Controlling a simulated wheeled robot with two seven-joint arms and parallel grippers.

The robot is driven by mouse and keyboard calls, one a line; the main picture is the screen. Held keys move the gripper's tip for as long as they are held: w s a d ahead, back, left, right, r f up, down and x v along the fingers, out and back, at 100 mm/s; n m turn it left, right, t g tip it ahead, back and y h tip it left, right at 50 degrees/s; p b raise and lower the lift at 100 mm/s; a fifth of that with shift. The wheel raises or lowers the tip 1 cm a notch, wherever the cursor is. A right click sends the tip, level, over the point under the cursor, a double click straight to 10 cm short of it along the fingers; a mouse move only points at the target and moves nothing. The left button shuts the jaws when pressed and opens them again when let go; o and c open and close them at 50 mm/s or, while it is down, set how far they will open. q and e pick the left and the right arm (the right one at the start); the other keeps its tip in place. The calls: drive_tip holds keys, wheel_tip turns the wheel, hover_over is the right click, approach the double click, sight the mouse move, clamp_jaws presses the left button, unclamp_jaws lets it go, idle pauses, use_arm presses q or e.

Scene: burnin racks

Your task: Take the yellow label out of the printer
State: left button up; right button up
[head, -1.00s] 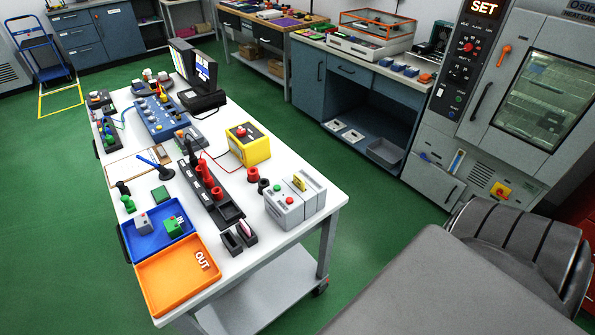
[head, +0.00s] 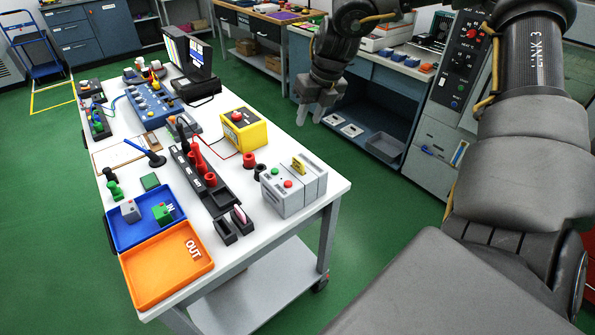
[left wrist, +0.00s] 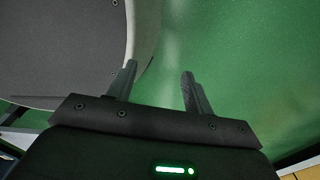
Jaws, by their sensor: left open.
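The printer (head: 284,196) is a light grey box with a green and a red button, at the right edge of the white table in the head view. The yellow label (head: 299,164) stands up from its top. My right gripper (head: 310,116) hangs in the air above and beyond the printer, well apart from it, its fingers spread and empty. My left gripper (left wrist: 157,78) shows only in the left wrist view; its fingers are apart with nothing between them, over green floor. Neither the printer nor the label shows in that view.
Beside the printer stand a black rack (head: 205,183) with red parts, a yellow box (head: 252,137) with a red button and small black holders (head: 224,232). An orange OUT tray (head: 150,290) and a blue IN tray (head: 128,238) lie at the near end.

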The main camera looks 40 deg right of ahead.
drive_tip(key=s+a+n+g+h, duration=0.1)
drive_tip(key=s+a+n, duration=0.1)
drive_tip(key=a, duration=0.2)
drive_tip(key=b, duration=0.3)
hover_over(299, 160)
drive_tip(key=s, duration=0.1)
wheel_tip(299, 160, down, 5)
drive_tip(key=shift+s, duration=0.15)
drive_tip(key=shift+f, duration=0.4)
drive_tip(key=shift+w+f, duration=0.1)
drive_tip(key=shift+w, duration=0.1)
drive_tip(key=f+b, duration=0.1)
drive_tip(key=f, duration=0.1)
drive_tip(key=w+f, duration=0.1)
drive_tip(key=f, duration=0.2)
drive_tip(key=shift+d+b, duration=0.1)
drive_tip(key=shift+b, duration=0.25)
use_arm(q)
drive_tip(key=f, duration=0.1)
drive_tip(key=w+a+f, duration=0.1)
drive_tip(key=f, duration=0.1)
drive_tip(key=a+f, duration=0.1)
drive_tip(key=shift+w+a+f, duration=0.15)
drive_tip(key=shift+a+f, duration=0.1)
use_arm(e)
drive_tip(key=shift+r, duration=0.15)
use_arm(q)
drive_tip(key=shift+a, duration=0.3)
use_arm(e)
clamp_jaws()
